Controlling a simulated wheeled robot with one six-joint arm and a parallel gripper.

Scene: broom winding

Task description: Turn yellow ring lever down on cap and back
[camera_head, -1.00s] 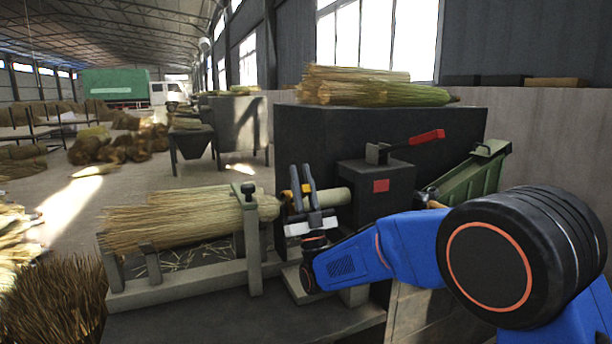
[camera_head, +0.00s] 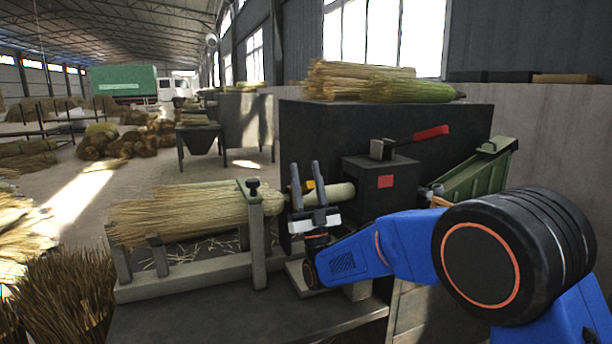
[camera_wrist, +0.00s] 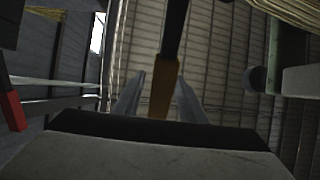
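The lever's yellow ring (camera_head: 310,184) shows between the upright fingers of my gripper (camera_head: 305,167) in the head view. In the wrist view the dark lever (camera_wrist: 173,32) comes down from the top, and its yellow end (camera_wrist: 164,90) lies between the two grey fingers, nearer the right one. My gripper is open, with a gap between the fingers. I cannot tell whether either finger touches the lever. The cap cannot be made out clearly; the dark part near the straw bundle's end is partly hidden by my gripper.
A straw bundle (camera_head: 180,212) lies in a grey cradle (camera_head: 190,280) to the left. A dark machine box (camera_head: 378,186) with a red-handled lever (camera_head: 430,132) stands right of my gripper. More straw bundles (camera_head: 375,82) lie on top of the machine behind. A green chute (camera_head: 478,175) is at the right.

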